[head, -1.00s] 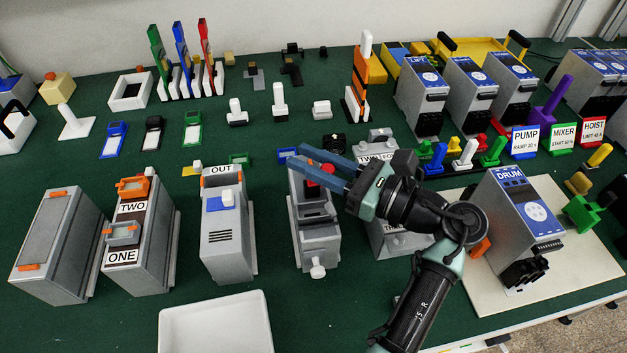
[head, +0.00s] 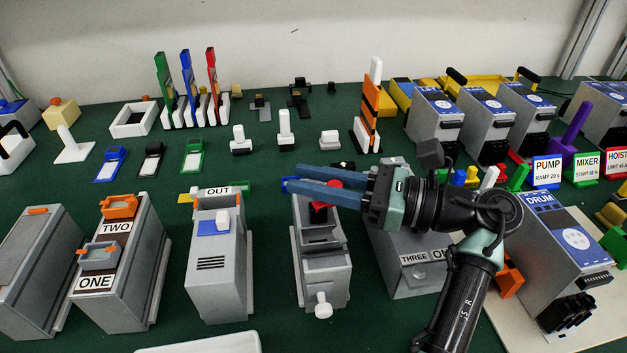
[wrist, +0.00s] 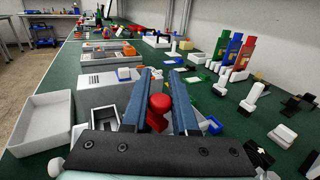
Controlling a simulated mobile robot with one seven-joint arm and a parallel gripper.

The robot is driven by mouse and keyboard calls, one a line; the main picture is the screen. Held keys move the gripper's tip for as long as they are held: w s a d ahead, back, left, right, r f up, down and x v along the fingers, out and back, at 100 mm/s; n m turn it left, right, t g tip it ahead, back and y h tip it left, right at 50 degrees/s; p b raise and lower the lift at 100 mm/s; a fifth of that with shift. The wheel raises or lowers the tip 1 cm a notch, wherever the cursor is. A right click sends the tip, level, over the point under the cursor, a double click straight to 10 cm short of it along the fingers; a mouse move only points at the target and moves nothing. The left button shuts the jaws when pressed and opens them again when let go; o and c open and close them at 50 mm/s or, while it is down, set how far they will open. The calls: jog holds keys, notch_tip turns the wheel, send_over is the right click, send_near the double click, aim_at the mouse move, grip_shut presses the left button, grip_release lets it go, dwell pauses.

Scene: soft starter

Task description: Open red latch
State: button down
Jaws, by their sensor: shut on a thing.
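The red latch (head: 319,213) sits near the top back of a grey box (head: 323,268) in the middle of the bench. A rounded red knob of it shows in the wrist view (wrist: 158,104). My gripper (head: 293,179) reaches over the box from the right with two long blue fingers. In the head view the near finger covers part of the latch.
A grey box labelled OUT (head: 217,260) stands left of the latch box. A grey box labelled THREE (head: 408,275) stands close on the right, behind my arm. A white tray (wrist: 38,125) lies in front. Small parts stand behind.

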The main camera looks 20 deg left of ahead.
jog(key=shift+a, duration=0.1)
jog(key=c, duration=0.7)
grip_release()
jog(key=shift+w+d+b, duration=0.2)
jog(key=shift+d, duration=1.05)
jog(key=shift+w+d+b, duration=0.15)
jog(key=shift+d+b, duration=0.05)
jog(key=shift+d, duration=1.05)
jog(key=shift+w+d+b, duration=0.2)
jog(key=shift+d, duration=1.05)
